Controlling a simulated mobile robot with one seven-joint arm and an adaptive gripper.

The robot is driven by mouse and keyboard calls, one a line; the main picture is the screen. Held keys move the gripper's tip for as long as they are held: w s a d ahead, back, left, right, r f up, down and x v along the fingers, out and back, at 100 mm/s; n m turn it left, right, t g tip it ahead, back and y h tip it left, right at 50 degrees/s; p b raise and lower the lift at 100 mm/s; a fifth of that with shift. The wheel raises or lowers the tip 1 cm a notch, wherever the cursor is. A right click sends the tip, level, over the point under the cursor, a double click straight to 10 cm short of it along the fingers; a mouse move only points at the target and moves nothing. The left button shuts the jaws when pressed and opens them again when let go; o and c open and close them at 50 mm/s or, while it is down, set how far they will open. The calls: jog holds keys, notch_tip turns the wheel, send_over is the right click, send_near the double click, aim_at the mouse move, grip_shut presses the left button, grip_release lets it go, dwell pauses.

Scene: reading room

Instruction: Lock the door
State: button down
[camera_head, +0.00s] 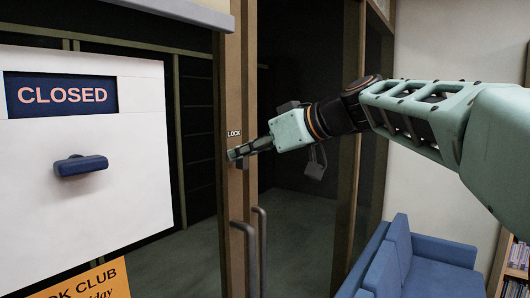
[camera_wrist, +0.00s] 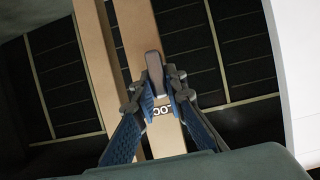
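The glazed door has wooden stiles (camera_head: 233,200) and stands at the middle of the head view. A small white LOCK label (camera_head: 234,133) is on its stile, partly covered by the fingers in the wrist view (camera_wrist: 162,110). A small grey-brown lock lever (camera_wrist: 155,72) sits at the label and lies roughly along the stile. My gripper (camera_head: 236,154) is at the stile just below the label. In the wrist view its two blue-padded fingers (camera_wrist: 160,88) stand on either side of the lever's lower part. I cannot tell whether they touch it.
Two grey pull handles (camera_head: 250,250) stand below the gripper. A white panel (camera_head: 110,200) with a CLOSED sign (camera_head: 62,95) and a blue knob (camera_head: 80,166) fills the left. A blue sofa (camera_head: 405,260) and a bookshelf (camera_head: 515,265) are at lower right.

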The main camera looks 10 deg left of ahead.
dwell(0.4)
jog(key=m+g, duration=0.2)
jog(key=m, duration=0.1)
jog(key=shift+w+d+y, duration=0.15)
jog(key=shift+w+y, duration=0.15)
jog(key=shift+y, duration=0.1)
jog(key=shift+w+d+f+m+g+y, duration=0.15)
jog(key=shift+m+g+y, duration=0.5)
jog(key=shift+m, duration=1.1)
jog(key=shift+w+a+f+m+g+y, duration=0.1)
jog(key=shift+f+m+g+y, duration=0.15)
jog(key=shift+m+g+y, duration=0.95)
jog(key=shift+w+d+f+m+t+y, duration=0.15)
jog(key=shift+m+y, duration=0.3)
jog(key=shift+m, duration=1.8)
jog(key=shift+a, duration=0.1)
jog(key=c, duration=2)
grip_release()
jog(key=shift+f, duration=0.1)
jog(key=shift+o, duration=0.2)
jog(key=shift+s, duration=0.1)
